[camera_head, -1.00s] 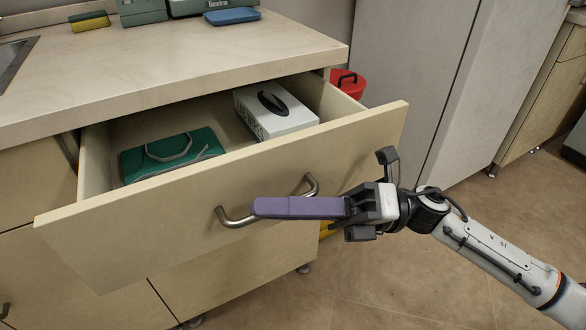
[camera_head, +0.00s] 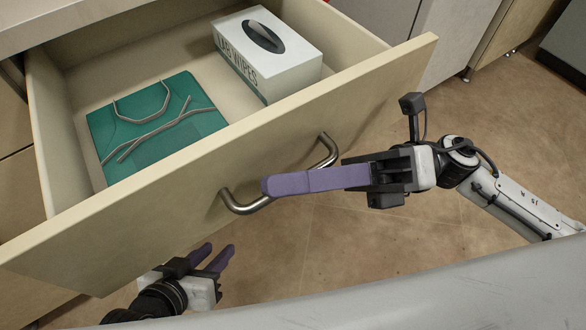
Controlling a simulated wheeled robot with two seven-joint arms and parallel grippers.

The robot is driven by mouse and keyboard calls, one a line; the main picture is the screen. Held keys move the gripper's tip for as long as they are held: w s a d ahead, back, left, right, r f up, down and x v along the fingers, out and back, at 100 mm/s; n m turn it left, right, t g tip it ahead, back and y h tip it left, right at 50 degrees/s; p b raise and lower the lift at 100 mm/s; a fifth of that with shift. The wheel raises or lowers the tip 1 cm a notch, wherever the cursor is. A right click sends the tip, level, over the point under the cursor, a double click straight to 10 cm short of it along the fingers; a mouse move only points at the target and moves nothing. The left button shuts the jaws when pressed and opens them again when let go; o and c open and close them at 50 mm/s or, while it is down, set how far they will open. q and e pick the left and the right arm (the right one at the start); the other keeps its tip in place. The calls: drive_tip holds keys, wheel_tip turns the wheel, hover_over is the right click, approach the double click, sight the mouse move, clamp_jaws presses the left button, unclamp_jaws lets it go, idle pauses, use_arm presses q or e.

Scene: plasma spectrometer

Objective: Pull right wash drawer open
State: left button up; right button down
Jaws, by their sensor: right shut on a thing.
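The wash drawer (camera_head: 390,84) is pulled far out of the counter, with its inside in plain view. Its curved metal handle (camera_head: 327,155) is on the front panel. My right gripper (camera_head: 268,186) comes in from the right with its purple fingers at the handle bar, shut on the handle; the exact contact is partly hidden by the fingers. My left gripper (camera_head: 212,257) is at the bottom left, below the drawer front. Its two purple fingers are apart and nothing shows between them.
In the drawer lie a green packet (camera_head: 155,125) with grey straps and a white lab wipes box (camera_head: 267,52). The counter edge (camera_head: 60,20) is at the upper left. The tan floor (camera_head: 340,245) is clear. Grey cabinets (camera_head: 470,40) stand behind.

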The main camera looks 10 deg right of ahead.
drive_tip(key=c, duration=2.1)
unclamp_jaws()
drive_tip(key=v, duration=1)
drive_tip(key=shift+d+f, duration=0.1)
drive_tip(key=shift+d, duration=0.1)
